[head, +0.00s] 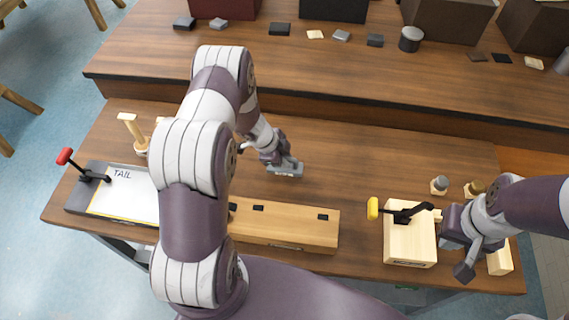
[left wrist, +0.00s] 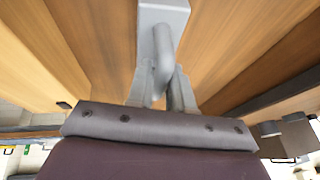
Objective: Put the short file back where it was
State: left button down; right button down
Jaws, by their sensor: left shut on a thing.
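My left gripper (head: 284,163) is out over the middle of the bench. In the left wrist view the fingers (left wrist: 165,98) are shut on the curved grey handle of a grey tool, which I take to be the short file (left wrist: 165,15). The file also shows in the head view (head: 290,170) as a small grey piece under the fingers. Whether it touches the bench top is unclear. A long pale wooden block (head: 285,226) with small dark slots lies at the front edge, partly behind my left arm. My right gripper (head: 474,262) is at the right front, its fingers apart and empty.
A board marked TAIL (head: 122,190) with a red-handled clamp (head: 66,157) lies at the left. A pale block with a yellow-handled clamp (head: 373,208) stands at the right front. Small round pieces (head: 439,185) stand near it. A raised shelf (head: 300,75) runs behind. The middle is clear.

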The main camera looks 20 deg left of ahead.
pick_arm(q)
jog(key=f, duration=0.3)
jog(key=shift+s, duration=0.25)
jog(key=shift+w+f, duration=0.15)
jog(key=shift+f, duration=0.25)
jog(key=c, duration=1)
grip_release()
jog(key=shift+r, duration=0.15)
